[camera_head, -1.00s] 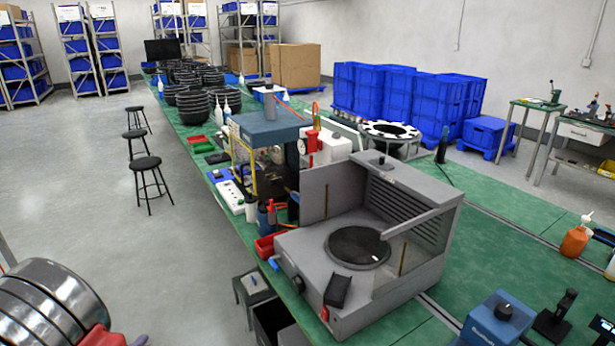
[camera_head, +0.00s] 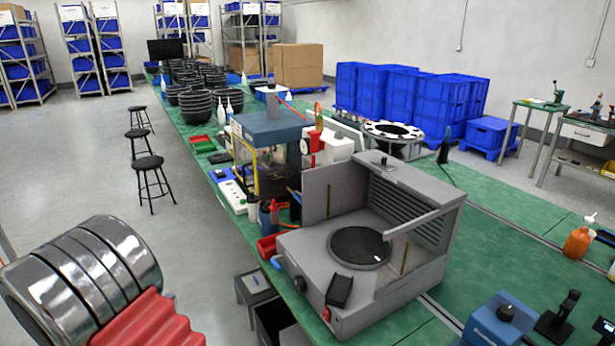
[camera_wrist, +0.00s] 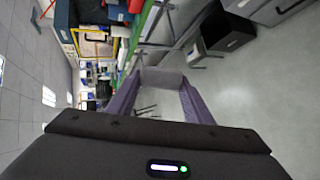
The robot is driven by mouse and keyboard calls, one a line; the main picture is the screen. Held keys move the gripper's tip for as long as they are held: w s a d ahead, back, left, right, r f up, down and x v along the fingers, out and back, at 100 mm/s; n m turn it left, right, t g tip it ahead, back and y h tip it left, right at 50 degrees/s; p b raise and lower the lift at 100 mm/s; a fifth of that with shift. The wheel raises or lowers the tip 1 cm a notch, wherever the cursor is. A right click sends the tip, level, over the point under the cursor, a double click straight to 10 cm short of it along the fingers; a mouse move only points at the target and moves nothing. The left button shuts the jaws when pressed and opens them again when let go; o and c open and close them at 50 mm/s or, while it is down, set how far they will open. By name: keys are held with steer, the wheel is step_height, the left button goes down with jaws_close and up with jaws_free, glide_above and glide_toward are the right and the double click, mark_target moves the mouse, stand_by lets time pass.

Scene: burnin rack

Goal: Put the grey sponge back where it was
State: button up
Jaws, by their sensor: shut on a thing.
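My gripper (camera_wrist: 163,84) shows in the wrist view with two purple fingers. It is shut on a small grey block, the grey sponge (camera_wrist: 166,76), held between the fingertips. The sponge is above the floor beside the bench, apart from any surface as far as I can see. In the head view my arm fills the lower left corner, and the gripper and sponge are not clearly visible there. The place where the sponge lay before cannot be told from these frames.
A grey machine with a dark round turntable (camera_head: 358,247) stands on the green bench (camera_head: 405,327), a black block (camera_head: 339,291) on its front ledge. A red bin (camera_head: 268,246) and bottles sit beside it. Dark boxes (camera_head: 272,322) stand below. Stools (camera_head: 148,165) stand left on open floor.

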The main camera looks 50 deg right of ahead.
steer(key=d+r+m+g, duration=0.2)
steer(key=d+r+m, duration=0.3)
steer(key=d, duration=0.5)
steer(key=d+r+m+g, duration=0.3)
steer(key=d+r+m, duration=0.1)
steer(key=d, duration=0.6)
steer(key=s+d+r+m+g, duration=0.1)
steer(key=s+d+r+m, duration=0.35)
steer(key=d, duration=0.45)
steer(key=s+d+r+m+g, duration=0.2)
steer(key=s+d+r+m, duration=0.25)
steer(key=d, duration=0.35)
steer(key=s+d+r+m+g+y, duration=0.1)
steer(key=s+d+r+m, duration=0.3)
steer(key=s, duration=0.7)
steer(key=s+d+r+m+g+y, duration=0.1)
steer(key=s+d+r+m+g, duration=0.2)
steer(key=s+d+r, duration=0.6)
steer(key=s+d+r+m+g, duration=0.2)
steer(key=s+d+r+m, duration=0.4)
steer(key=s, duration=0.7)
steer(key=shift+s+d+r+m+g+y, duration=0.35)
steer(key=shift+d+r, duration=0.2)
steer(key=shift+d, duration=0.35)
steer(key=shift+f, duration=3.15)
